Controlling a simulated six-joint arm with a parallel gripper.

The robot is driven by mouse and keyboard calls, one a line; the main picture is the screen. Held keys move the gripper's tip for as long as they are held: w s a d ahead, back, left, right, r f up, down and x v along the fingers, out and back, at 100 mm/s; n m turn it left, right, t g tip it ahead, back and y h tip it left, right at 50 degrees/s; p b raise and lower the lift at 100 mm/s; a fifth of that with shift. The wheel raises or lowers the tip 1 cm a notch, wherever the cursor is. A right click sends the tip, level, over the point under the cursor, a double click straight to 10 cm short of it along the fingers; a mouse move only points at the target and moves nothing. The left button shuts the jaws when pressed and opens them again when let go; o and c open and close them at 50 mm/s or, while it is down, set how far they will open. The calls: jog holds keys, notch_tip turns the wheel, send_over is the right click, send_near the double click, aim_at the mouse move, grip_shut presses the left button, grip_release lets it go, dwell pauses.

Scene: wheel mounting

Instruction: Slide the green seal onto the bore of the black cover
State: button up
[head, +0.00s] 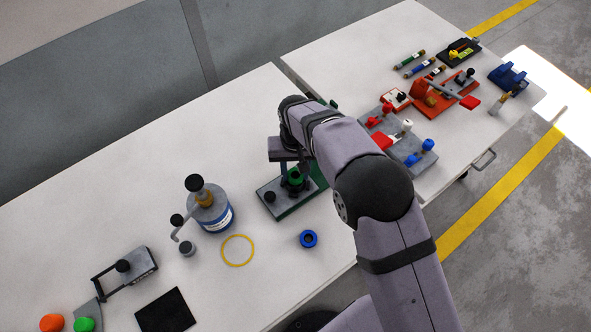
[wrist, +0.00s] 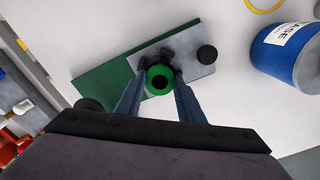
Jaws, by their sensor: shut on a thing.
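The green seal (wrist: 159,80) is a ring with a dark centre, held between the two fingers of my gripper (wrist: 160,76). In the head view the seal (head: 295,176) shows just below the gripper, over a grey and green plate. A black part, seemingly the black cover (wrist: 182,44), lies on the plate at and behind the seal, partly hidden by it and the fingertips. Seen from above, the seal overlaps this black part. I cannot tell whether it is around the bore or above it.
The green and grey base plate (head: 284,207) carries a black knob (wrist: 207,54). Red and grey fixtures (head: 405,145) stand on the right table. The front table between these items is clear.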

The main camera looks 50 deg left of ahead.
jog(key=shift+f+b, duration=0.3)
jog(key=shift+f, duration=0.2)
dwell(0.4)
jog(key=o, duration=1.3)
jog(key=shift+c, duration=0.2)
jog(key=shift+d, duration=0.1)
jog(key=shift+r+b, duration=1.15)
jog(key=shift+r, duration=2.65)
